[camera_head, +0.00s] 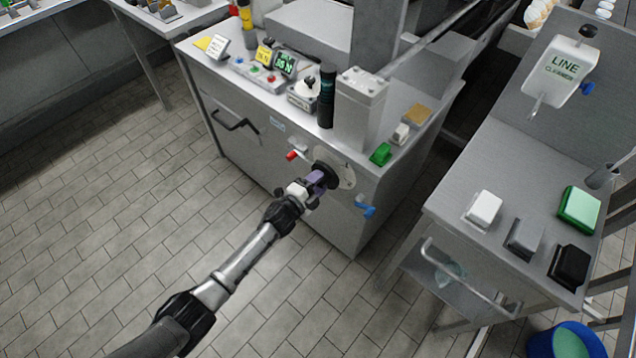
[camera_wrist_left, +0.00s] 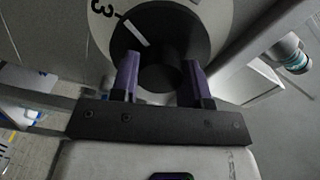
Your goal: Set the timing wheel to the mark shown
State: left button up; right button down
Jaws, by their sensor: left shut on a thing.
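The timing wheel (camera_head: 336,168) is a dark round knob on a pale dial plate (camera_head: 349,178), on the front of the grey machine cabinet. In the left wrist view the black wheel (camera_wrist_left: 160,75) carries a white line (camera_wrist_left: 134,33) at its upper left, near a "3" on the pale dial (camera_wrist_left: 213,12). My left gripper (camera_head: 319,178) has purple fingers and is shut on the wheel's hub, one finger on each side (camera_wrist_left: 160,82). The gripper hides part of the wheel in the head view. My right gripper is not in view.
A small display with green characters (camera_head: 285,64) stands on the cabinet top, too small to read surely. A red-tipped knob (camera_head: 293,155) and a blue handle (camera_head: 365,208) flank the wheel. A side table (camera_head: 465,185) stands at the right. The tiled floor is clear at left.

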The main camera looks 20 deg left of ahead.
pick_arm(q)
jog(key=m+b, duration=0.1)
jog(key=m, duration=0.4)
jog(key=shift+b, duration=0.3)
jog(key=shift+m+b, duration=0.35)
jog(key=shift+m, duration=1.35)
jog(key=o, duration=0.9)
jog(key=shift+o, duration=0.2)
jog(key=shift+s, duration=0.1)
